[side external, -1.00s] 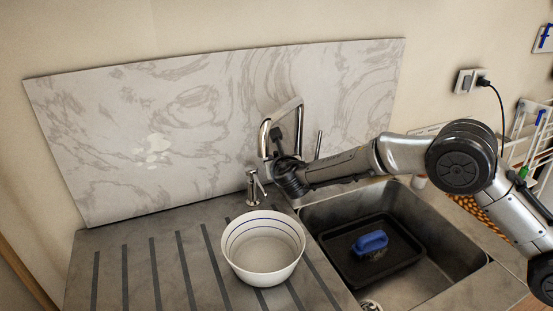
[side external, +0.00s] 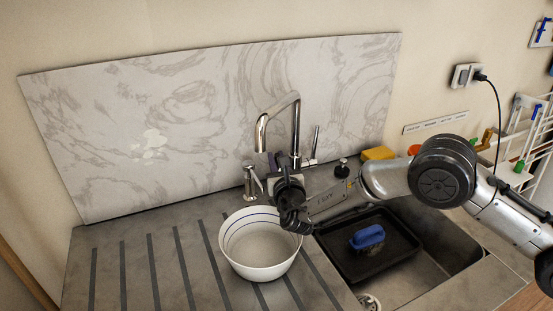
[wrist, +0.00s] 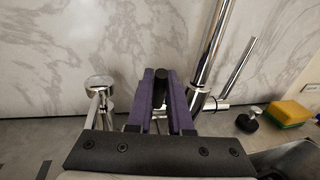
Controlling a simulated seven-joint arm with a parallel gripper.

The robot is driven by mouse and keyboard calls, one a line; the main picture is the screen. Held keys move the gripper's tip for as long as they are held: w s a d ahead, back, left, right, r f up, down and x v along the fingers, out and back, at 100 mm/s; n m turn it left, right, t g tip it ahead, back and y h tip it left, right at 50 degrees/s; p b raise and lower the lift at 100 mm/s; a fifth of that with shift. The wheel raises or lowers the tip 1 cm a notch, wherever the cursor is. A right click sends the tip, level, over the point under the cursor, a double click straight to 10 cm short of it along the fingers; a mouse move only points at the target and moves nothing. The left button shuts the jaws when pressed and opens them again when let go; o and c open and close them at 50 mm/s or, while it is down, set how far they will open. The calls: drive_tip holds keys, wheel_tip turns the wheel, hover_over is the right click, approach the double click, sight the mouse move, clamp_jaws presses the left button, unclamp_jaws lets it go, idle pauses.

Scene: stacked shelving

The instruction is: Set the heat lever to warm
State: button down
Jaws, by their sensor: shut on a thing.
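The chrome tap (side external: 297,125) stands behind the sink, and a slim chrome lever (side external: 315,143) rises at its right. In the wrist view the tap column (wrist: 207,50) and the lever (wrist: 240,66) are right of my gripper (wrist: 161,74), clear of its fingers. The purple fingers are shut on a small black cylindrical thing (wrist: 161,88); I cannot tell what it belongs to. In the side view my gripper (side external: 275,160) is in front of the tap, near the spout, above the bowl's back right side. No heat marking is readable.
A white bowl (side external: 238,256) stands on the ridged drainer, close below my wrist. The sink holds a black tray (side external: 405,253) with a blue-handled brush (side external: 368,237). A soap dispenser (side external: 249,183) is left of the tap. A yellow sponge (side external: 378,153) and a black-based stopper (side external: 341,168) are right.

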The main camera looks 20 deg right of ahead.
drive_tip(key=c, duration=0.8)
unclamp_jaws()
drive_tip(key=shift+c, duration=0.2)
drive_tip(key=shift+s, duration=0.1)
drive_tip(key=v, duration=1.3)
drive_tip(key=shift+s, duration=0.3)
drive_tip(key=shift+a+r, duration=0.1)
